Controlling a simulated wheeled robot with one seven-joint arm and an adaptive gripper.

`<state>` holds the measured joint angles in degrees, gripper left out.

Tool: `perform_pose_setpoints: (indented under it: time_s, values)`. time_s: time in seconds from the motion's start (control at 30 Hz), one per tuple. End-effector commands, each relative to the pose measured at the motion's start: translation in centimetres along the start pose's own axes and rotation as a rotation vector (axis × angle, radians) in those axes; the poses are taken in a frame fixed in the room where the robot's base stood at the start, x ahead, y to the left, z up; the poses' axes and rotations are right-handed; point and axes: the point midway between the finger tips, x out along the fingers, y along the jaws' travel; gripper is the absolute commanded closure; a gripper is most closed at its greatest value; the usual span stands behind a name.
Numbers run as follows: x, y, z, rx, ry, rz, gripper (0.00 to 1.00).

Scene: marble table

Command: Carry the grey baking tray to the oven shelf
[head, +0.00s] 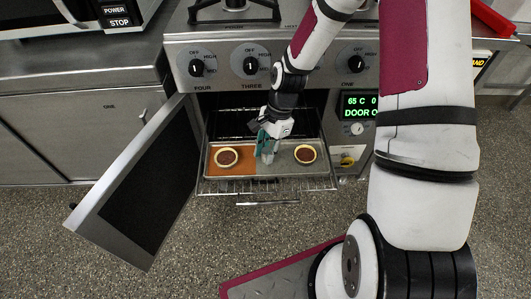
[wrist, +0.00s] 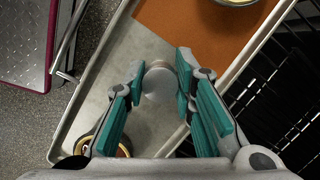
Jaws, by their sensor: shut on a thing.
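The grey baking tray (head: 287,168) lies level in the oven opening, over the pulled-out wire oven shelf (head: 318,185); I cannot tell whether its full weight rests there. It carries an orange mat (head: 230,167) on its left half and two tarts, one at the left (head: 227,157) and one at the right (head: 305,154). My gripper (head: 268,151) reaches down to the tray's middle. In the wrist view, my gripper (wrist: 160,72) has its teal-padded fingers closed around a round grey knob (wrist: 160,84) on the tray. One tart there is partly hidden by a finger.
The oven door (head: 145,185) hangs open to the left. A green display (head: 360,105) reads "DOOR O…", cut off by my arm. Stove knobs (head: 250,65) line the panel above the opening.

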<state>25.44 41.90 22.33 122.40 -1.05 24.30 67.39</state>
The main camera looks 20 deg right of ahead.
Motion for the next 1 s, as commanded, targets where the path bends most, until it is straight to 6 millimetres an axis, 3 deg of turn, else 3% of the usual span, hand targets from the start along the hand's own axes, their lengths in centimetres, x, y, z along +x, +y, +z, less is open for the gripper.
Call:
perform_pose_setpoints:
  time_s: [0.1, 0.23, 0.37, 0.6, 1.0]
  values:
    - [0.0, -1.7, -1.1, -0.002, 0.000, -0.003, 1.00]
    - [-0.2, -2.5, -1.6, -0.001, 0.000, -0.001, 1.00]
    - [0.3, -2.6, -1.9, -0.002, 0.000, 0.001, 1.00]
    - [3.1, -2.5, -2.6, -0.001, 0.000, 0.001, 1.00]
    - [3.5, -2.6, -2.7, -0.002, 0.001, 0.000, 1.00]
